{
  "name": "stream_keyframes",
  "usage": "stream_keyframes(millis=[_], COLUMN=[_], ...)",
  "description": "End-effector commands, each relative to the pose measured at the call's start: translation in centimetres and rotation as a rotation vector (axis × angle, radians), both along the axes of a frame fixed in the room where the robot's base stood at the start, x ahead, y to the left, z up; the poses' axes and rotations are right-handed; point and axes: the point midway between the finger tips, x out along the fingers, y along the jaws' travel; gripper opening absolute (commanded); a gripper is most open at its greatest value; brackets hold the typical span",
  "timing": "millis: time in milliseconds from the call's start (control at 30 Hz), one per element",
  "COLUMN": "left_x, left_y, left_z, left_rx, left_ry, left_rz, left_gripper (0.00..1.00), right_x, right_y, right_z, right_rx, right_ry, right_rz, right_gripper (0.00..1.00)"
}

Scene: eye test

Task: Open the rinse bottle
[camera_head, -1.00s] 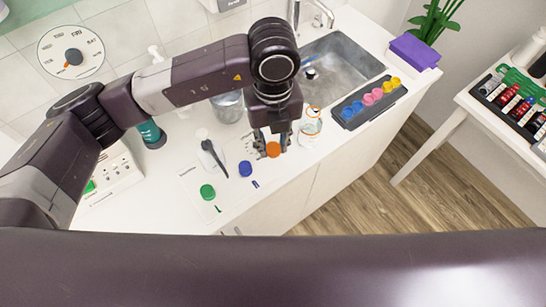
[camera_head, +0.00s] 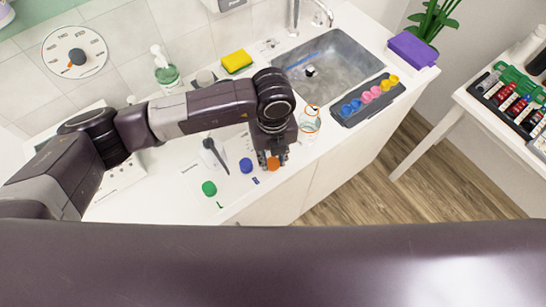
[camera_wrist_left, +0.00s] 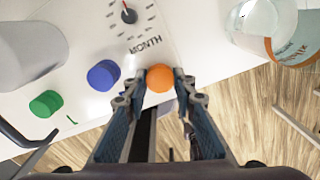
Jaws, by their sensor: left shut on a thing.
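My left gripper (camera_head: 271,160) is shut on an orange cap (camera_head: 273,164) above the front part of the white counter. In the left wrist view the orange cap (camera_wrist_left: 160,78) sits between the two fingertips (camera_wrist_left: 160,98). Whether it touches the counter is unclear. A clear bottle with an orange ring (camera_head: 309,119) stands right of the gripper; it also shows at the upper right of the left wrist view (camera_wrist_left: 268,22). Its lettering is too unclear to identify it surely as the rinse bottle. My right gripper is not in view.
A blue cap (camera_head: 246,165) and a green cap (camera_head: 209,188) lie left of the gripper. A dark-handled tool (camera_head: 213,152) is behind them. A grey tray (camera_head: 349,121) with coloured pieces and a sink (camera_head: 335,66) lie to the right. The counter's front edge is close.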

Motion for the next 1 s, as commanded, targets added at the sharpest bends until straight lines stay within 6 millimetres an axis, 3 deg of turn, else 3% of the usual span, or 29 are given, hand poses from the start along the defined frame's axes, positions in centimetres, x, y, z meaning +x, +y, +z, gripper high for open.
stream_keyframes(millis=[33,67,200,633,1000], left_x=[0.0,0.0,0.0,0.1,0.1], left_y=[0.0,0.0,0.0,-0.1,-0.1], left_z=[-0.4,-0.2,-0.2,0.7,8.4], left_rx=[0.000,0.000,0.000,-0.002,-0.003], left_ry=[0.000,0.000,0.000,-0.001,-0.006], left_rz=[0.000,0.000,0.000,-0.001,-0.002], left_gripper=[0.00,0.27,0.42,0.42,0.42], right_x=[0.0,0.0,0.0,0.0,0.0], right_y=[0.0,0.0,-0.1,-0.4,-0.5], right_z=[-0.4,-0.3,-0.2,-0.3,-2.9], right_rx=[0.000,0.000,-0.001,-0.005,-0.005], right_ry=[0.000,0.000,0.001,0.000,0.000], right_rz=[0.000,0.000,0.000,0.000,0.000], right_gripper=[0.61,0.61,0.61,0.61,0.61])
